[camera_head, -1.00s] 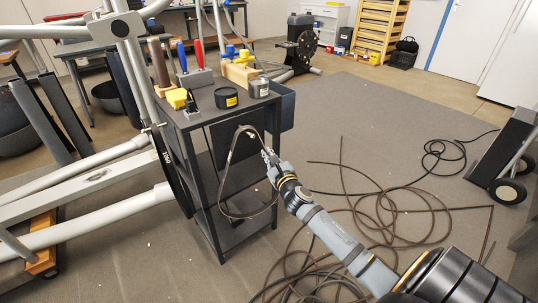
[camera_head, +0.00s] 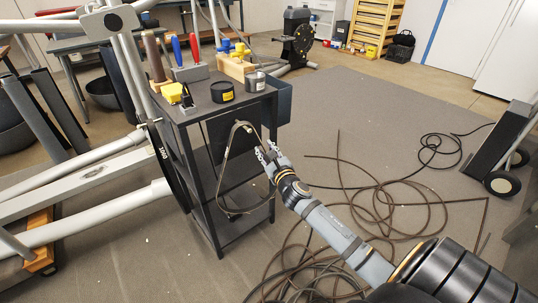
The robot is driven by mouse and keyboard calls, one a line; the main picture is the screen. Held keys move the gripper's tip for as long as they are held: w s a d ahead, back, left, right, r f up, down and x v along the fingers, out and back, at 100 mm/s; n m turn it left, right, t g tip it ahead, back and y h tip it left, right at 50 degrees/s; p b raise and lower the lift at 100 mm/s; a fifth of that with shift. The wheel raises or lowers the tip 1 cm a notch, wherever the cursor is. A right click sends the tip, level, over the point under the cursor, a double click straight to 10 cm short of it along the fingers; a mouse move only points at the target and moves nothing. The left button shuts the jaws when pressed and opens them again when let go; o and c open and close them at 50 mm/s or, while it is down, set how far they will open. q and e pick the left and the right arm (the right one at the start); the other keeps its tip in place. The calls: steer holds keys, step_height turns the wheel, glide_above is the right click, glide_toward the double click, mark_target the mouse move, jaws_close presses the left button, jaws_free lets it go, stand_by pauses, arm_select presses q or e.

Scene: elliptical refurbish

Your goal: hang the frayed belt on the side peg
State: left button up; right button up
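The frayed belt (camera_head: 222,165) is a thin, dark grey-brown loop. It hangs down along the side of the black tool cart (camera_head: 205,190), its top bend near the upper part of the cart's side. The side peg is too small or hidden to make out at that bend. My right gripper (camera_head: 265,152) is beside the right strand of the loop, below its top. Its two fingers look spread apart, with no belt clearly between them. My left gripper is out of view.
The elliptical frame (camera_head: 90,175) stands left. Loose cables (camera_head: 385,205) lie on the floor at right.

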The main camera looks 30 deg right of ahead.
steer(key=s+a, duration=0.2)
steer(key=s, duration=0.9)
steer(key=shift+s, duration=0.2)
